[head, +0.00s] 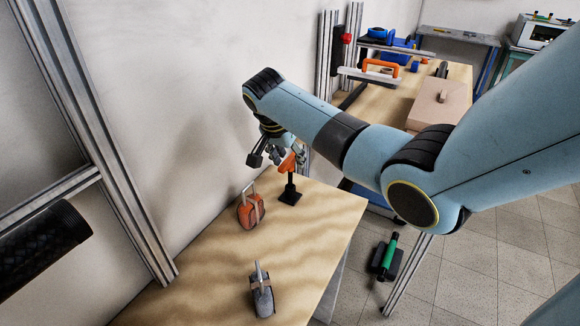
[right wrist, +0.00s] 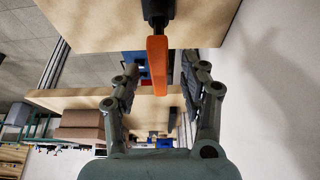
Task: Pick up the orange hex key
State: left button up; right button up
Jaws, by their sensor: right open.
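The orange hex key (head: 287,163) is at the top of a small black stand (head: 290,195) near the far end of the near wooden table. Its orange part shows as a long bar in the right wrist view (right wrist: 157,65), with the black stand above it in that picture. My right gripper (head: 278,158) is open at the hex key. In the right wrist view the orange bar lies between the two spread fingers (right wrist: 160,76), with gaps on both sides. Part of the hex key is hidden by the gripper in the head view. My left gripper is not in view.
An orange object with a metal handle (head: 251,211) and a grey one (head: 262,298) stand on the near table (head: 200,280). A wall runs close along the left. A dark textured cylinder (head: 40,245) is at far left. Another bench (head: 390,98) with a brown box (head: 440,103) stands behind.

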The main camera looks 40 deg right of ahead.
jog(key=shift+x, duration=0.75)
grip_shut()
jog(key=shift+r, duration=0.1)
notch_tip(320, 180, up, 4)
jog(key=shift+d, duration=0.1)
jog(key=s+d+r, duration=0.6)
jog(key=s+r, duration=0.1)
jog(key=s, duration=0.3)
jog(key=shift+w+d, duration=0.1)
jog(key=shift+d, duration=0.05)
jog(key=c, duration=0.6)
grip_release()
grip_shut()
